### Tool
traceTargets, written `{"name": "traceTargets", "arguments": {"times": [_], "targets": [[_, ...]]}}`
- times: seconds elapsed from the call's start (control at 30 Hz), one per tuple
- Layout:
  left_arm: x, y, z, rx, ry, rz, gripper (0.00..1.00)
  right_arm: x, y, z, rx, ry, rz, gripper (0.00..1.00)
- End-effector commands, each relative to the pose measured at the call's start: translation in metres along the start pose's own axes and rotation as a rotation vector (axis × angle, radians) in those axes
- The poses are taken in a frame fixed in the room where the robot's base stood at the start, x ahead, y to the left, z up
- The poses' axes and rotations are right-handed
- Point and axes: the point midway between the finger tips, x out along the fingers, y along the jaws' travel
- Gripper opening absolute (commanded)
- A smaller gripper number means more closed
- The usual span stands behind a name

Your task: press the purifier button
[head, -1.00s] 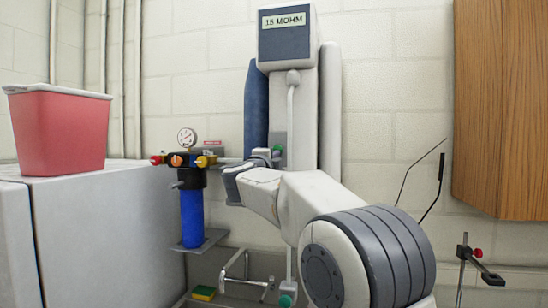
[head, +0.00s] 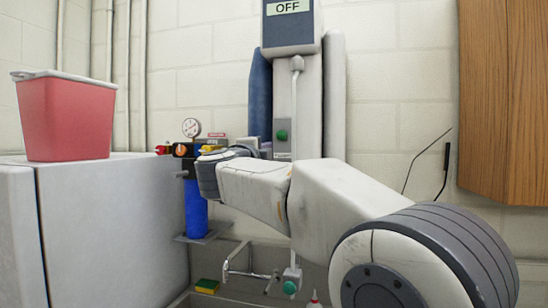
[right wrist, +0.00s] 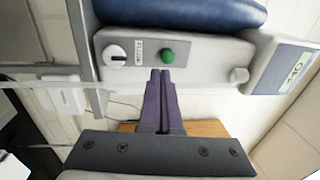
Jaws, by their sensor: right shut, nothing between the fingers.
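The purifier (head: 308,106) stands against the wall, with a grey display (head: 290,8) at its top reading OFF. Its round green button (head: 282,135) is on the front panel; it also shows in the right wrist view (right wrist: 168,55). My right gripper (right wrist: 160,72) is shut and empty, its dark fingertips just short of the button in that picture, with a small gap. In the head view my right arm covers the lower panel, and the fingers are hard to make out behind the wrist. My left gripper is not in view.
A white knob (right wrist: 115,55) sits beside the button. At left are a red bin (head: 68,118) on a grey cabinet (head: 115,225) and a blue filter (head: 195,208) with a gauge (head: 191,127). A sink (head: 255,260) lies below, and a wooden cabinet (head: 500,100) hangs at right.

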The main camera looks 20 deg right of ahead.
Motion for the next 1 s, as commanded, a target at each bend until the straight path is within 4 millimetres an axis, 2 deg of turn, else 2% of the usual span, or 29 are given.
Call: {"name": "traceTargets", "arguments": {"times": [0.03, 0.1, 0.23, 0.8, 0.87, 0.93, 0.97, 1.0], "targets": [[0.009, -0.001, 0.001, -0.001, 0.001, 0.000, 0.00, -0.012, 0.003, 0.002, 0.005, -0.005, -0.002, 0.00], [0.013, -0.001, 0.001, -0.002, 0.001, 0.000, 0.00, -0.022, 0.002, 0.002, 0.003, -0.005, -0.002, 0.00], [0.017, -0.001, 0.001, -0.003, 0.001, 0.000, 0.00, -0.033, 0.000, 0.001, 0.001, -0.003, -0.001, 0.00], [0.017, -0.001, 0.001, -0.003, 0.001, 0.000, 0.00, -0.035, 0.000, 0.000, -0.010, -0.005, -0.003, 0.00], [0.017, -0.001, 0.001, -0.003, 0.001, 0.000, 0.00, -0.033, 0.005, 0.004, -0.047, -0.028, -0.012, 0.00], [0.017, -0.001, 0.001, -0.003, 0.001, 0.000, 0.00, -0.030, 0.019, 0.015, -0.142, -0.090, -0.033, 0.00], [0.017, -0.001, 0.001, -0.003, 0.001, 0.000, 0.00, -0.029, 0.029, 0.021, -0.201, -0.131, -0.042, 0.00], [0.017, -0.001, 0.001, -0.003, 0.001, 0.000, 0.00, -0.028, 0.048, 0.031, -0.297, -0.200, -0.050, 0.00]]}}
